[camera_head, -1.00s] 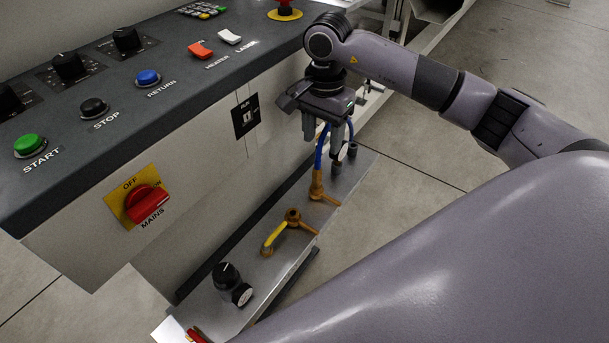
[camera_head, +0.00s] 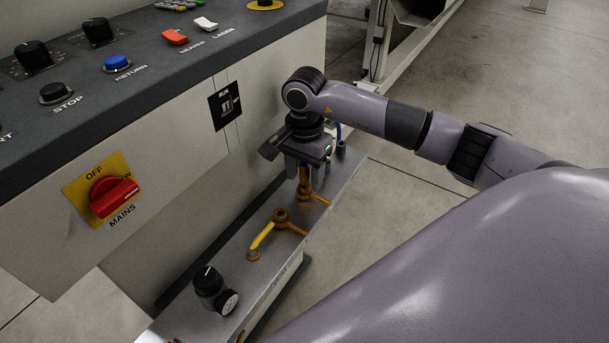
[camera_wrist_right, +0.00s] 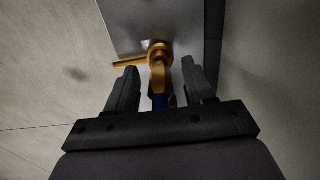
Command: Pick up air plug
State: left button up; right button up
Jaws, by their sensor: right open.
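The air plug is likely the brass-coloured fitting (camera_head: 304,187) on the end of a blue hose (camera_head: 338,131), upright on the metal shelf of the machine. My right gripper (camera_head: 306,170) is above it, pointing down, and hides most of the hose and the fitting's top. In the right wrist view, the fitting (camera_wrist_right: 157,72) and hose (camera_wrist_right: 159,102) lie between the two open fingers (camera_wrist_right: 160,80), with a gap on each side. My left gripper is not in view.
A yellow-handled valve (camera_head: 264,236) and a black regulator knob with a gauge (camera_head: 209,285) stand nearer on the shelf (camera_head: 240,257). The control panel with a red mains switch (camera_head: 112,195) rises at left. Open floor (camera_head: 400,205) lies to the right.

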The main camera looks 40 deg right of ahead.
grip_shut()
pick_arm(q)
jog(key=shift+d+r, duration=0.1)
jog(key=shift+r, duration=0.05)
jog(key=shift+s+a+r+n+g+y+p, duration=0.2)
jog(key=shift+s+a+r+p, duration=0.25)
jog(key=shift+p, duration=1)
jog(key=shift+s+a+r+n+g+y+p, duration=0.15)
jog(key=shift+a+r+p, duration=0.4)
jog(key=shift+p, duration=0.85)
pick_arm(e)
notch_tip(320, 180, up, 22)
jog(key=shift+r, duration=0.15)
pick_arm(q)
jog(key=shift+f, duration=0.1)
